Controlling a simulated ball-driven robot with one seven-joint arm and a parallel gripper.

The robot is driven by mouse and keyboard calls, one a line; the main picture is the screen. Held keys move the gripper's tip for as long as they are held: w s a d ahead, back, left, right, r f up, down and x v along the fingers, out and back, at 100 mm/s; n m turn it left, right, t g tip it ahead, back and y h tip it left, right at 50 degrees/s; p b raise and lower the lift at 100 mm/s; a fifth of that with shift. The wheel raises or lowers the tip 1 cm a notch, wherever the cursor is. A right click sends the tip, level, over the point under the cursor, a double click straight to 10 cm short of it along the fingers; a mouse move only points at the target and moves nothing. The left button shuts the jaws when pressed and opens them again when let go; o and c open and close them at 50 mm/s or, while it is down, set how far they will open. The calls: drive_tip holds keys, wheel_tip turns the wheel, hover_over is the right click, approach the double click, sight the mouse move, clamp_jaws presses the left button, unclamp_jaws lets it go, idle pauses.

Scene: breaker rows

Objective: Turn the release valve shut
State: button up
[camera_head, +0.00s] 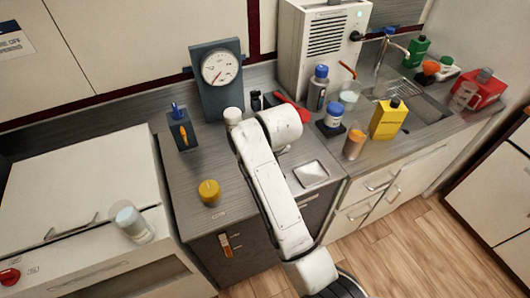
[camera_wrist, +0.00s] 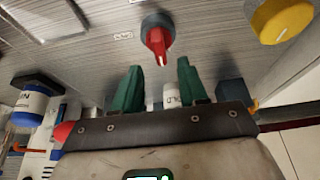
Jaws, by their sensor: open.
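A red knob with a pale pointer line (camera_wrist: 157,40) stands on a dark round base in the wrist view. It looks like the release valve, though no readable label confirms this. My gripper (camera_wrist: 158,84) has two green fingers, spread apart and empty. The knob appears ahead of the gap between them, and I see no contact. A yellow round knob (camera_wrist: 283,20) is to the right; it also shows on the counter in the head view (camera_head: 208,192). In the head view my arm covers part of the counter, and I cannot make out the red knob or my fingers there.
A gauge panel (camera_head: 218,68) stands at the back. A dark box with an orange lever (camera_head: 181,130) is left of it. A blue-lidded jar (camera_head: 333,117), an orange-filled glass (camera_head: 354,144) and a yellow bottle (camera_head: 389,119) stand right of my arm. A red-handled item (camera_head: 290,110) lies behind it.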

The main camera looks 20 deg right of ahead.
drive_tip(key=shift+v, duration=2.8)
drive_tip(key=shift+f, duration=0.1)
drive_tip(key=s+d+f+g, duration=0.1)
drive_tip(key=s+f, duration=0.4)
drive_tip(key=s, duration=0.6)
drive_tip(key=s+d+f+g+b, duration=0.1)
drive_tip(key=s+d+f, duration=0.3)
drive_tip(key=s, duration=0.7)
drive_tip(key=s+d+f+m+g, duration=0.1)
drive_tip(key=s+f, duration=0.5)
drive_tip(key=s, duration=0.6)
drive_tip(key=shift+d+f+g+b, duration=0.3)
drive_tip(key=shift+d+f+b, duration=0.05)
drive_tip(key=shift+d, duration=0.5)
